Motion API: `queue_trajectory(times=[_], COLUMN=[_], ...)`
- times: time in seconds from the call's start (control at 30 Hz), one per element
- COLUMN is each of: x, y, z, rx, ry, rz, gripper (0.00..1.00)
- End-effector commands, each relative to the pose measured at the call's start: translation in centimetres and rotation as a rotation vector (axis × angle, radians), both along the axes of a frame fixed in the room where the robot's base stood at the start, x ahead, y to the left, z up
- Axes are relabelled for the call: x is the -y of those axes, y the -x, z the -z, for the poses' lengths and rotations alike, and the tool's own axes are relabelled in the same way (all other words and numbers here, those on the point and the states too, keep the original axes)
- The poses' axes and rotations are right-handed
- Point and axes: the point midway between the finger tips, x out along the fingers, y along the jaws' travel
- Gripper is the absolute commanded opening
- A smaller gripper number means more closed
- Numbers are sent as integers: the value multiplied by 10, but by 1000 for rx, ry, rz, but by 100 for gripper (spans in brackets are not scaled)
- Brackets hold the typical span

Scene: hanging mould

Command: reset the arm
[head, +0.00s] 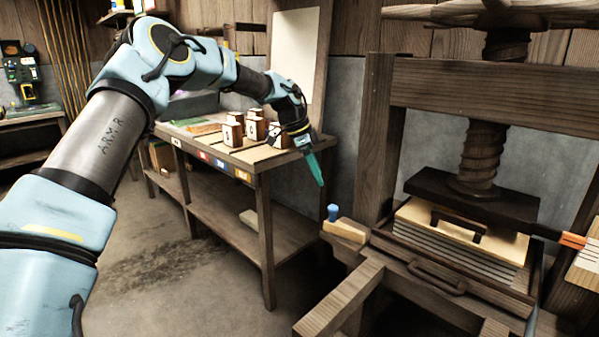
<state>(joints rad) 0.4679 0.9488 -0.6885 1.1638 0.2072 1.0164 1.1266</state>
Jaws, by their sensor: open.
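My arm (85,150) reaches from the lower left, up and over toward the middle of the head view. My gripper (317,172) points down, in front of the right end of a wooden workbench (262,172). Its teal fingers are seen nearly edge-on, and nothing shows between them. The gripper hangs in the air between the bench and the press, apart from the wooden blocks (233,133) on the bench top.
A large wooden screw press (480,82) stands at the right, with a stack (458,247) under its plate. A wooden piece with a blue knob (333,212) lies at the press's left corner. Another bench (30,118) stands far left. The floor (185,275) between is open.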

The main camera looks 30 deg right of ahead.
Motion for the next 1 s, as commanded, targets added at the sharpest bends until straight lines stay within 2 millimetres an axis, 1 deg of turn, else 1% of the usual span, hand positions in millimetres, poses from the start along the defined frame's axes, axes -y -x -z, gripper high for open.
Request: queue_trajectory(times=[0.17, 0.23, 0.27, 0.37, 0.47, 0.5, 0.57, 0.6, 0.67, 0.7, 0.73, 0.77, 0.8, 0.83, 0.87, 0.9, 0.97, 1.0], x=[0, -3, -7, -33, -86, -113, -157, -186, -229, -258, -280, -302, -330, -350, -371, -397, -432, -452], y=[0, -1, -1, -6, -14, -18, -21, -22, -20, -18, -15, -10, -3, 2, 10, 20, 38, 51], z=[0, -1, -3, -11, -22, -26, -32, -36, -41, -45, -48, -51, -55, -58, -61, -65, -69, -71], rx=[0, 2, 3, 10, 20, 22, 23, 23, 19, 16, 12, 6, 0, -6, -14, -26, -43, -58], ry=[0, -5, -11, -52, -119, -148, -189, -212, -242, -259, -268, -278, -288, -293, -298, -300, -300, -298], rz=[0, -10, -21, -104, -268, -357, -499, -595, -740, -837, -912, -988, -1087, -1164, -1242, -1344, -1490, -1583], gripper=[70, 70, 70, 70, 70, 70, 70, 70, 70, 70, 70, 70, 70, 70, 70, 70, 70, 70])
